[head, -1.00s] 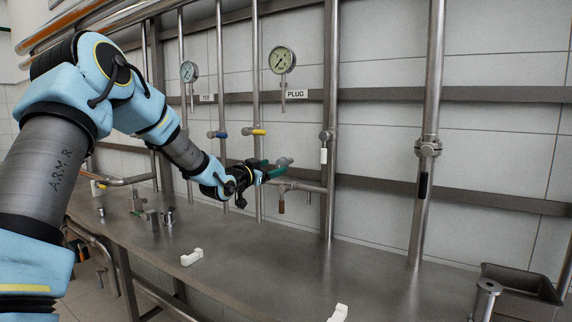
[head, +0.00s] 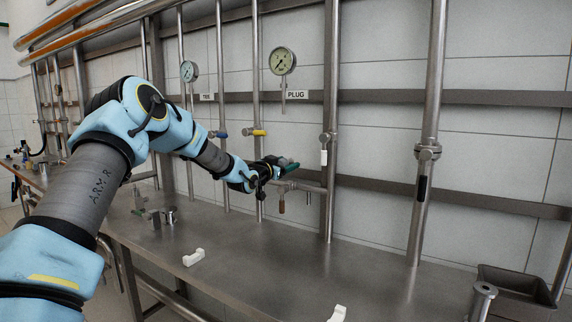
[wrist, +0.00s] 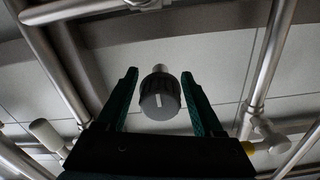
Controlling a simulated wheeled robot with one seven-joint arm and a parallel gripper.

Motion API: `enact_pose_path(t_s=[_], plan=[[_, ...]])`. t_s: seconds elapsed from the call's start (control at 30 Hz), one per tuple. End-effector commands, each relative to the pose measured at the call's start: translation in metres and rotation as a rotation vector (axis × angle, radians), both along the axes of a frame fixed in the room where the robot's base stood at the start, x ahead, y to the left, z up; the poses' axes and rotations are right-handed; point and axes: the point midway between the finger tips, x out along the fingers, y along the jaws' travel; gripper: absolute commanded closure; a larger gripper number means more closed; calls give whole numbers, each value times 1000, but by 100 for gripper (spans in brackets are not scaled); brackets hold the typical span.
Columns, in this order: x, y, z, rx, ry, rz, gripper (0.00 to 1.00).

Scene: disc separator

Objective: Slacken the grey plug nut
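The grey plug nut is a dark grey ribbed cap (wrist: 160,99) with a white line on its face, in the middle of the wrist view. My gripper (wrist: 160,74) has its two green fingers spread, one on each side of the nut, with a visible gap on both sides. In the head view my gripper (head: 286,166) is at the pipe end below the PLUG label (head: 297,94). There its fingers hide the nut. I cannot tell how deep the nut sits between the fingers.
A gauge (head: 282,60) hangs above the label. A yellow-handled valve (head: 254,132) and a blue-handled valve (head: 217,134) are close above my wrist. A brown-handled tap (head: 281,207) hangs below. White brackets (head: 193,257) lie on the steel bench (head: 270,270), which is otherwise mostly clear.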

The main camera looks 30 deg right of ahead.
Motion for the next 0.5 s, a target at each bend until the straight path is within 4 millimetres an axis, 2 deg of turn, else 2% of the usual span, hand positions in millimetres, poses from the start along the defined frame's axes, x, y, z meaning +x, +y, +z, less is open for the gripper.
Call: enact_pose_path(t_s=[0.07, 0.5], plan=[[0, 0, 0, 0, 0, 0, 42], [0, 0, 0, 0, 0, 0, 91]])
